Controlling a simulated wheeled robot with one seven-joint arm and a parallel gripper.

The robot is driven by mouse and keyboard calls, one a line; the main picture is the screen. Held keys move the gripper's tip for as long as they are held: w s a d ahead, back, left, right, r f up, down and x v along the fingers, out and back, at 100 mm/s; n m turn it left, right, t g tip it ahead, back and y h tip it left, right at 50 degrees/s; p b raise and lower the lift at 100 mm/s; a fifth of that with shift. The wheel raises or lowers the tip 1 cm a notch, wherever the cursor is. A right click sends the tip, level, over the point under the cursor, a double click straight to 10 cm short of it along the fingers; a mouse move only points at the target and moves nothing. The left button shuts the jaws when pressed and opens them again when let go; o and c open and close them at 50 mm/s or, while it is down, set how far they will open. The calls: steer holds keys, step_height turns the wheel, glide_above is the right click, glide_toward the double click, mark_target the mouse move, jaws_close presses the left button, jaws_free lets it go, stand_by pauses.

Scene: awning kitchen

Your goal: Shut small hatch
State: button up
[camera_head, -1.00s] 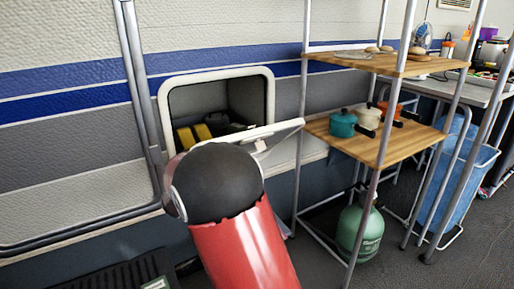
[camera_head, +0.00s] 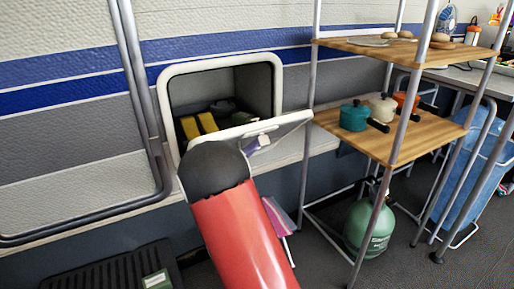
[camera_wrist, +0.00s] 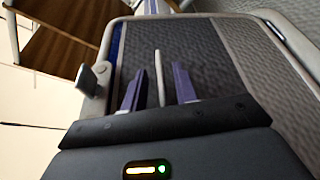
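The small hatch is a rounded white-framed opening (camera_head: 165,110) in the striped wall. Its flap (camera_head: 290,123) is open, tilted outward from the lower edge, with a small latch on its face. My red and black arm covers the flap's left part in the head view. My gripper (camera_wrist: 159,68) shows in the wrist view with two purple fingers apart. A thin pale bar stands between them; I cannot tell whether it is the flap's edge or whether the fingers touch it. In the head view my gripper is mostly hidden behind my arm.
Yellow blocks (camera_head: 198,124) and dark items lie inside the hatch. A metal-framed wooden shelf (camera_head: 400,140) with pots stands close on the right. A green gas bottle (camera_head: 367,228) is beneath it. A bent metal tube frame (camera_head: 140,90) is on the left. A dark ribbed box (camera_head: 105,270) lies below.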

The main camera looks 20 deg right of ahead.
steer(key=shift+c, duration=0.2)
steer(key=shift+d, duration=0.1)
jaws_close()
steer(key=shift+r, duration=0.1)
